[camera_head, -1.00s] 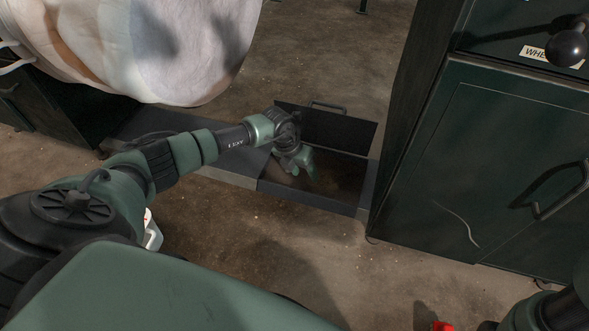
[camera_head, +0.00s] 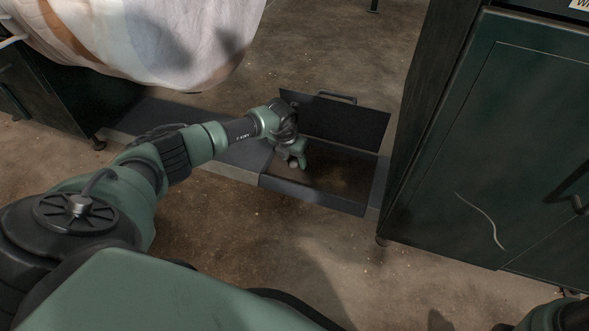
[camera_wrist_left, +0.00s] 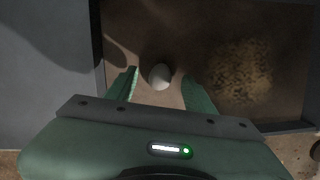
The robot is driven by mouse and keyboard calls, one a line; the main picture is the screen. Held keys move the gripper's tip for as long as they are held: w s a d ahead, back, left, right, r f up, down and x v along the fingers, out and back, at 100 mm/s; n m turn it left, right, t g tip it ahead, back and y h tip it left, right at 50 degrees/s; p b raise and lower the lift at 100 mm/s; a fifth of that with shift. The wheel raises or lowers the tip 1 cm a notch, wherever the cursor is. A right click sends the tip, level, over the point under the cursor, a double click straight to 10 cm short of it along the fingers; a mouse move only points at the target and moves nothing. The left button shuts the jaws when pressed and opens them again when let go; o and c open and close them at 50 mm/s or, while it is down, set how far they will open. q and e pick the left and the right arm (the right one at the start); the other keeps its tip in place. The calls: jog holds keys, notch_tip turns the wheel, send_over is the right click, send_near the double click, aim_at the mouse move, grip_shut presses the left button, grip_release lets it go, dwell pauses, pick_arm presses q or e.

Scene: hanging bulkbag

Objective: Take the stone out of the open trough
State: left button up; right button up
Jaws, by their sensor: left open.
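The open trough (camera_head: 345,201) is a dark, shallow box set in a low channel, with its lid (camera_head: 335,120) tilted up at the back. My left gripper (camera_head: 292,164) points down into the left part of the trough. In the left wrist view its two green fingers (camera_wrist_left: 160,88) are apart. The stone (camera_wrist_left: 160,76) is pale and rounded, and shows between the fingertips in that view. I cannot tell whether either finger touches it. In the head view a small pale patch by the fingertips may be the stone. My right gripper is not in view.
A brown grainy heap (camera_wrist_left: 240,70) lies in the trough to the right of the stone. A dark green cabinet (camera_head: 490,150) stands close on the right. A white bulk bag (camera_head: 150,40) hangs at upper left. The floor (camera_head: 230,230) in front is clear.

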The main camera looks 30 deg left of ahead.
pick_arm(q)
jog(key=shift+w+f, duration=0.15)
jog(key=shift+f, duration=0.4)
jog(key=shift+r, duration=0.15)
grip_shut()
